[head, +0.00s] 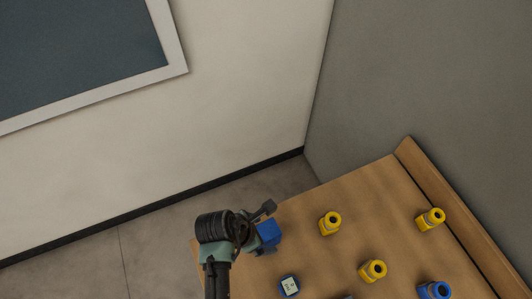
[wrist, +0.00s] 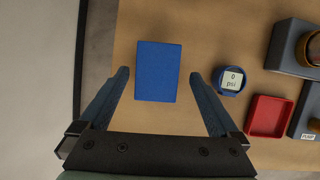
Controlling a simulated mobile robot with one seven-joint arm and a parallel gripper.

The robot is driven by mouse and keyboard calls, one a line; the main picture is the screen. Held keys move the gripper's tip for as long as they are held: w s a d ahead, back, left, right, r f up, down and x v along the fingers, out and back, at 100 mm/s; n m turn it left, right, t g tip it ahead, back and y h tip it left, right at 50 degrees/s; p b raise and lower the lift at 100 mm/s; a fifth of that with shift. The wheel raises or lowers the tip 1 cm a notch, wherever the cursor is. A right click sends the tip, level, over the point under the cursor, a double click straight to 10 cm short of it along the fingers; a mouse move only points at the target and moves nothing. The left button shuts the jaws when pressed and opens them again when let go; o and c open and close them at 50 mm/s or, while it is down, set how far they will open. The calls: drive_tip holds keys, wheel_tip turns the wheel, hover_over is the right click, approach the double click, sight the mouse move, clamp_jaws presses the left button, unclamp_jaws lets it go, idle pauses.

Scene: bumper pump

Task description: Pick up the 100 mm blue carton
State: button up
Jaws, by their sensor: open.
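The blue carton (wrist: 157,71) is a plain blue box on the wooden table, near its left edge in the wrist view. In the head view the carton (head: 269,233) shows beside my gripper, which hides part of it. My gripper (wrist: 170,78) is open and empty in the wrist view. Its two fingers reach toward the carton, one on its left and one on its right, with gaps on both sides. I cannot tell how far the fingertips are above the table.
A blue gauge (wrist: 231,79) reading 0 psi stands just right of the right finger. A red tray (wrist: 269,115) and grey blocks (wrist: 291,48) lie farther right. In the head view, yellow fittings (head: 330,223) and a blue one (head: 435,290) stand on the wooden table (head: 375,190).

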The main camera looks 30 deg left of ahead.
drive_tip(key=shift+w+p+x, duration=0.2)
drive_tip(key=shift+p+x, duration=0.2)
drive_tip(key=shift+x, duration=2.6)
drive_tip(key=shift+a+r, duration=0.1)
drive_tip(key=c, duration=1.5)
clamp_jaws()
drive_tip(key=shift+r, duration=0.1)
